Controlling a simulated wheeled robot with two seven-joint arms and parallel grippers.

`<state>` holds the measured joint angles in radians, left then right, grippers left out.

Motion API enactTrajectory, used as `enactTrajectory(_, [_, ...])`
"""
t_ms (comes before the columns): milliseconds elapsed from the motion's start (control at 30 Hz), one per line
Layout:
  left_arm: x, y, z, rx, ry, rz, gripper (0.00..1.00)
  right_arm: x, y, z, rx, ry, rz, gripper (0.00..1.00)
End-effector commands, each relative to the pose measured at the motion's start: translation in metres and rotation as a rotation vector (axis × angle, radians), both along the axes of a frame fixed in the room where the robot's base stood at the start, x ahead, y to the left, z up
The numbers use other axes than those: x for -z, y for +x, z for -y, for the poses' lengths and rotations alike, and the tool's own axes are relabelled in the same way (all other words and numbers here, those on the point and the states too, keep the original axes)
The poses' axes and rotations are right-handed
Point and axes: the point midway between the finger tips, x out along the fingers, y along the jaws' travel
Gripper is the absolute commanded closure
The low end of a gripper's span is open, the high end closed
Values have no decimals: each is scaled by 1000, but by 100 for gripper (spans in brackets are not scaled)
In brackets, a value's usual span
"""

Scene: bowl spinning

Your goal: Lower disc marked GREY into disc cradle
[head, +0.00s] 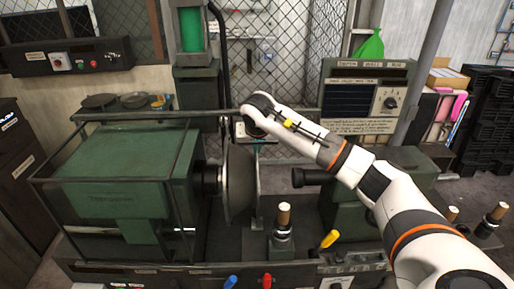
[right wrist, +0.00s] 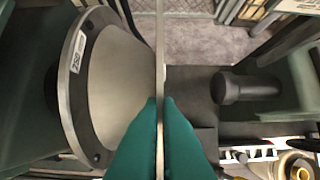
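A thin disc (right wrist: 160,55) stands upright and edge-on in the right wrist view, between the two teal fingers of my right gripper (right wrist: 160,105). The fingers are shut on it from both sides. Its marking cannot be read from this angle. In the head view the disc (head: 258,175) hangs as a narrow upright strip just right of the dark bowl-shaped former (head: 238,185). I cannot clearly make out the disc cradle. My left gripper is not in view.
The former (right wrist: 120,85) is close on the left. The dark tailstock nose (head: 312,178) is on the right, with a gap to the disc. A wooden-topped post (head: 284,215) and a yellow handle (head: 329,239) stand in front. Several round pieces lie on the left shelf (head: 180,114).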

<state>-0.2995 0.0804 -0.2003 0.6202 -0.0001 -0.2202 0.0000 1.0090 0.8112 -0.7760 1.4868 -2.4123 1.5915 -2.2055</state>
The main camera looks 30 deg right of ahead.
Motion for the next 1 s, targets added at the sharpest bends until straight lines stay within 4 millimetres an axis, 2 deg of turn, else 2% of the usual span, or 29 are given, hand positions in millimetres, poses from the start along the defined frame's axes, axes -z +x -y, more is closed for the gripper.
enactTrajectory(500, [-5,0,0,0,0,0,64,-9,12,7,-1,1,5,100])
enactTrajectory(1000, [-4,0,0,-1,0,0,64,-7,12,7,0,0,5,100])
